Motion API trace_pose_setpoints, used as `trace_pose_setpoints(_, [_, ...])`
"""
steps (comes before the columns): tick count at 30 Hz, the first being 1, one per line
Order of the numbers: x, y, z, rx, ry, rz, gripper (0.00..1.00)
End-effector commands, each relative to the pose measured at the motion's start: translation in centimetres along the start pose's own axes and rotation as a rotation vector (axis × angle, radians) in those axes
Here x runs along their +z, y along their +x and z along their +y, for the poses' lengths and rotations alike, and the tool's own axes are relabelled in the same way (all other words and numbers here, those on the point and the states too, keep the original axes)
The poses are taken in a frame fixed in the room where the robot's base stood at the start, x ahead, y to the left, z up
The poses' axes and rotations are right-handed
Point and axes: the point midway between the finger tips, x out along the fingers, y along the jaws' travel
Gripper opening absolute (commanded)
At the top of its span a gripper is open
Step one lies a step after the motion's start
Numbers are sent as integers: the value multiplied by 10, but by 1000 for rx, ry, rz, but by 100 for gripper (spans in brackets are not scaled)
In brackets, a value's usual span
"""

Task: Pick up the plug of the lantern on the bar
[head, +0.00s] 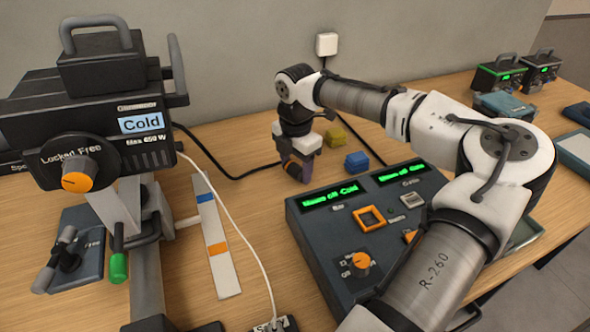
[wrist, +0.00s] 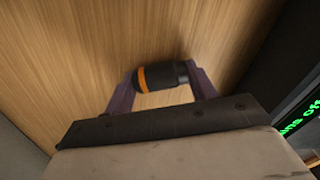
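The lantern (head: 85,112), a dark box labelled Cold with an orange knob, hangs at the left. Its black cable (head: 222,172) runs over the table to my gripper (head: 297,170). In the wrist view a black plug (wrist: 160,76) with an orange band lies between the purple fingers of my gripper (wrist: 162,90). The plug lies lengthwise across the gap, its ends close to the fingers. The fingers are wide apart; I cannot tell whether they touch it. My gripper points down close to the tabletop, and in the head view it largely hides the plug.
A dark console (head: 335,228) with green displays stands right of my gripper. A white strip (head: 215,245) and a white cable (head: 240,228) lie left. A wall socket (head: 327,44) is above.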

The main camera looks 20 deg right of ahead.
Motion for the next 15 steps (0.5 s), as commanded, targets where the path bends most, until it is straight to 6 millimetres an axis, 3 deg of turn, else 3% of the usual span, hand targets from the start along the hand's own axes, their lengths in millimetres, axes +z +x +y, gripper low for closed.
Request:
trace_pose_setpoints(3, [0,0,0,0,0,0,34])
trace_pose_setpoints(15, [0,-9,1,3,0,0,34])
